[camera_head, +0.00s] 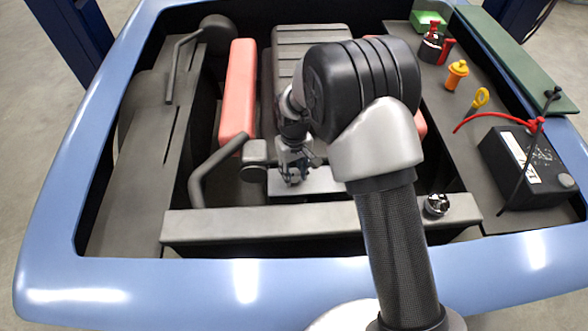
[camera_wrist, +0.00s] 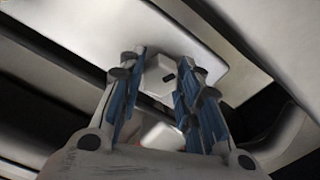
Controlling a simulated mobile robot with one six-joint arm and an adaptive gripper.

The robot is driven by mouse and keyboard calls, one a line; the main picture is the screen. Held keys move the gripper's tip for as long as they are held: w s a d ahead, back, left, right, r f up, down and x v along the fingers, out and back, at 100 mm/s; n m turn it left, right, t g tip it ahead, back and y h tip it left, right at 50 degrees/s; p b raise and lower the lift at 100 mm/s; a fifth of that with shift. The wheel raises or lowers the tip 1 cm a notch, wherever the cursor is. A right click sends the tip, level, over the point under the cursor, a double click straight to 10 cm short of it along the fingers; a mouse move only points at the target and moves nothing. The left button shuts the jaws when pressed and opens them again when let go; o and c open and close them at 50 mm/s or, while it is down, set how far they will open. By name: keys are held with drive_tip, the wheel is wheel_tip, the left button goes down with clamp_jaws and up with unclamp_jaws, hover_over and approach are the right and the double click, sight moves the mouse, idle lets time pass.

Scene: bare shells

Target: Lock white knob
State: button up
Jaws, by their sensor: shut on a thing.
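The white knob (camera_wrist: 161,75) is a small pale block with a dark mark on its face, seen in the wrist view on a light plate (camera_wrist: 232,82). My gripper (camera_wrist: 163,88) has its blue-padded fingers on either side of the knob and is shut on it. In the head view my gripper (camera_head: 293,176) reaches down into the engine bay, over the light plate (camera_head: 325,181). The knob cannot be made out there, hidden by the gripper.
A blue car body (camera_head: 245,275) surrounds the bay. A grey crossbar (camera_head: 270,224) runs in front of my gripper, and a red block (camera_head: 237,92) stands to its left. A black battery (camera_head: 518,165) and orange cap (camera_head: 457,73) are at right.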

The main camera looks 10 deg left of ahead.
sight(294, 172)
drive_tip(key=m+p, duration=0.1)
drive_tip(key=m, duration=0.5)
drive_tip(key=shift+m, duration=0.3)
drive_tip(key=m+p, duration=0.1)
drive_tip(key=m, duration=0.5)
drive_tip(key=shift+m, duration=0.3)
drive_tip(key=o, duration=1.1)
wheel_tip(294, 172, up, 12)
idle(0.5)
